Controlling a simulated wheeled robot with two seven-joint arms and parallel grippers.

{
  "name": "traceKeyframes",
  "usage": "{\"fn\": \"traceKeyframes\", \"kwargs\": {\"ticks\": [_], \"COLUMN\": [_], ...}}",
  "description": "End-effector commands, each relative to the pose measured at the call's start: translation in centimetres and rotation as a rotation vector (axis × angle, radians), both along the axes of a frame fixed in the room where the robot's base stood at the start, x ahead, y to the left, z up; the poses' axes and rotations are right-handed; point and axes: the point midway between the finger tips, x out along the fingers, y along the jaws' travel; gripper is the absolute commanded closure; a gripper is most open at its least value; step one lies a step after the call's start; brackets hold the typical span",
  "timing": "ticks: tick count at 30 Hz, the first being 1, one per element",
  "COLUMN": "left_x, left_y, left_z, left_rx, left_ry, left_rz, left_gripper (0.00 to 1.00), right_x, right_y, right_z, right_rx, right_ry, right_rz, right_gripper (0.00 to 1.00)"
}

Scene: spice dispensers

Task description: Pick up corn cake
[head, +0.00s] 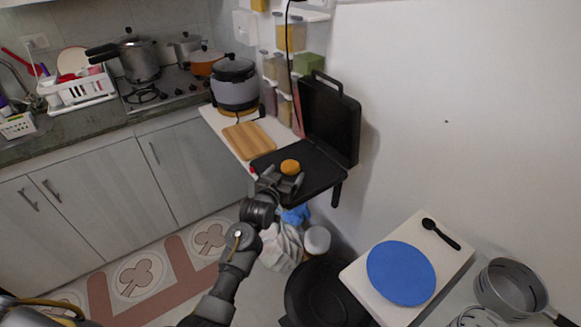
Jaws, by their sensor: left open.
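The corn cake (290,167) is a small round orange-yellow disc lying on the black lower plate of an open grill (318,178). The grill's lid (329,120) stands upright behind it, against the wall side. My left gripper (279,180) is open at the near left edge of the plate, close to the cake. Its fingers point toward the cake, and I cannot tell whether they touch it. My right gripper is not in view.
A wooden board (249,140) and a grey rice cooker (235,85) sit on the white shelf left of the grill. A blue plate (401,273) and black spoon (441,234) lie on a white surface at lower right. Spice dispensers (291,38) hang on the wall above.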

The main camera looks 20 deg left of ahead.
Motion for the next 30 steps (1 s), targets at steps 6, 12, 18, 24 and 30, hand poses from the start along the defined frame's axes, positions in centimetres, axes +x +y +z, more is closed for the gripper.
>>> {"fn": "traceKeyframes", "kwargs": {"ticks": [6, 12, 18, 24, 30], "left_x": [2.5, 2.7, 2.7, 2.7, 2.7], "left_y": [-0.3, -0.3, -0.3, -0.3, -0.2], "left_z": [-0.3, -0.4, -0.4, -0.4, -0.4], "left_rx": [0.0, 0.001, 0.001, 0.001, 0.001], "left_ry": [0.001, 0.0, 0.0, 0.001, 0.0], "left_rz": [0.0, 0.0, 0.0, 0.0, 0.0], "left_gripper": [0.18, 0.18, 0.34, 0.6, 0.72], "right_x": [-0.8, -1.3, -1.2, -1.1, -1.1], "right_y": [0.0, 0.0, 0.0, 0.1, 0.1], "right_z": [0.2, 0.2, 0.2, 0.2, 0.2], "right_rx": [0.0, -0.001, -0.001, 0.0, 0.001], "right_ry": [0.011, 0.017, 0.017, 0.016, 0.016], "right_rz": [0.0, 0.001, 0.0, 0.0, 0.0], "right_gripper": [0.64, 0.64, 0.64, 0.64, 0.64]}}
